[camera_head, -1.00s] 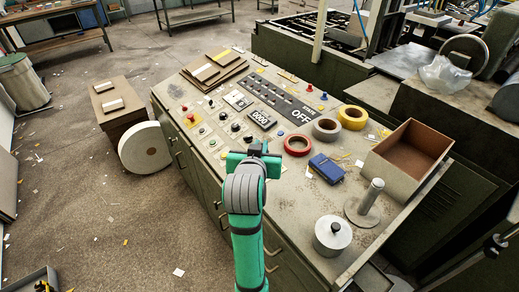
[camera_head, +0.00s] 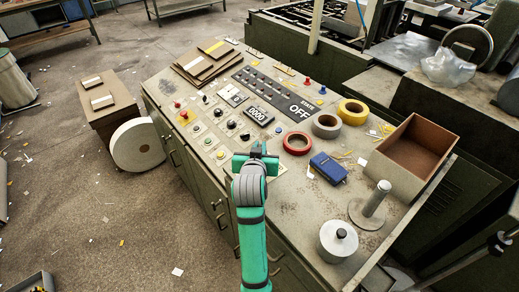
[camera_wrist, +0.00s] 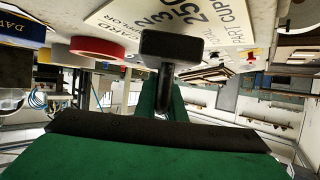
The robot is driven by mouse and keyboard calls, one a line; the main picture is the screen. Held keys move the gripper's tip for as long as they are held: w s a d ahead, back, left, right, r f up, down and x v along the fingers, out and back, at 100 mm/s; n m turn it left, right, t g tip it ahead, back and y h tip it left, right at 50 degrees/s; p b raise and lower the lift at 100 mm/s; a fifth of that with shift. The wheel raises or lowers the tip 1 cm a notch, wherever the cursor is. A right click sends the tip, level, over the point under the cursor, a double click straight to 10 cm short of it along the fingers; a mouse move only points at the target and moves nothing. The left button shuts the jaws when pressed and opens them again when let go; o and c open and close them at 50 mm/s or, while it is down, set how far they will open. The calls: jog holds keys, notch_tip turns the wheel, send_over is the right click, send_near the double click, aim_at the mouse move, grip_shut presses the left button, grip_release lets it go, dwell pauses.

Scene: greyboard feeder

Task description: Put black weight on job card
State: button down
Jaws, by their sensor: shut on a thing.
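The black weight (camera_wrist: 172,44) shows in the wrist view as a dark block on a narrow stem. My gripper (camera_wrist: 165,100) is shut on its stem, between two green fingers. Beyond the block lies a white job card (camera_wrist: 120,14) with large black print, partly covered by the weight. I cannot tell whether the weight touches the card. In the head view my gripper (camera_head: 257,152) is over the near edge of the console top, with a small dark piece at its tip.
Knobs and buttons lie left and beyond.

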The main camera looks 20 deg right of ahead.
jog(key=shift+s+f, duration=0.2)
jog(key=shift+f, duration=0.4)
jog(key=shift+d+f, duration=0.1)
jog(key=shift+f, duration=0.05)
jog(key=c, duration=1.9)
grip_release()
jog(key=shift+w+f, duration=0.1)
jog(key=shift+o, duration=0.3)
jog(key=shift+a, duration=0.2)
jog(key=shift+d, duration=0.1)
jog(key=shift+s+r, duration=0.25)
jog(key=v, duration=1.1)
jog(key=shift+s+a, duration=0.25)
jog(key=shift+s, duration=0.05)
